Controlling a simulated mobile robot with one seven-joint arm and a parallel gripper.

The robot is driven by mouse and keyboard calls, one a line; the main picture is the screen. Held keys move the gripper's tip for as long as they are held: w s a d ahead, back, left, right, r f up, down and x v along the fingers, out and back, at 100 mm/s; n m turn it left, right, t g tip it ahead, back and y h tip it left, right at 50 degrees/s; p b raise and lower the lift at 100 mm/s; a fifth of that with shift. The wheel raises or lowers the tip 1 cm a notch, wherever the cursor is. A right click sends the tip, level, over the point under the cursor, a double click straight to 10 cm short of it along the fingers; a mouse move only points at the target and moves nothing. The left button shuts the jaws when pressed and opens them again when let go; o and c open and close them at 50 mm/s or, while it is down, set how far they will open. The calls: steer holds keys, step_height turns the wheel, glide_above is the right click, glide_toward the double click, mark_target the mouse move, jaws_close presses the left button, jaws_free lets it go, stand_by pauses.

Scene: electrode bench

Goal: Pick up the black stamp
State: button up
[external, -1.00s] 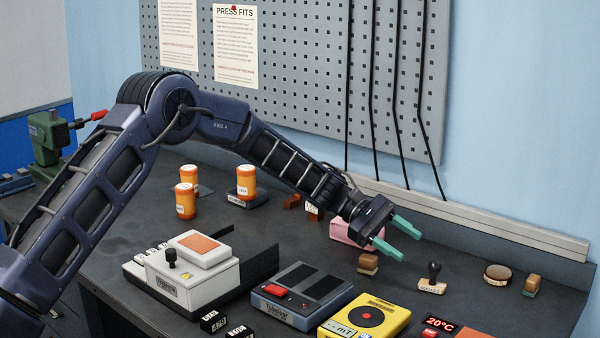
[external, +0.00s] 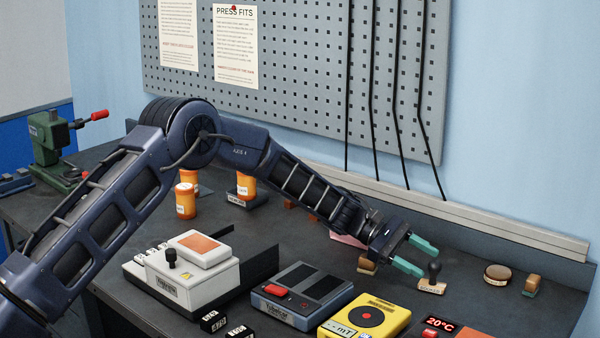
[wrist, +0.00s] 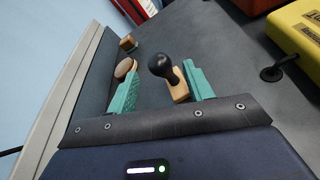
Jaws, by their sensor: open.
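The black stamp (external: 434,274) has a round black knob handle on a light wooden base and stands upright on the dark bench. In the wrist view the black stamp (wrist: 165,67) shows between my two teal fingers, nearer the right one. My gripper (external: 423,257) is open and empty, just left of the stamp in the external view. In the wrist view my gripper (wrist: 160,90) has its fingers spread to either side of the stamp's line. I cannot tell how far the fingertips are from the handle.
A round wooden-topped stamp (external: 498,274) and a small wooden block stamp (external: 532,285) stand to the right. Another wooden stamp (external: 367,266) is just below my wrist. A yellow meter (external: 364,317) and a grey device (external: 301,296) stand in front.

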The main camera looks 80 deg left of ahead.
mark_target(429, 272)
steer(key=x, duration=0.4)
steer(key=c, duration=1)
steer(key=shift+r, duration=0.1)
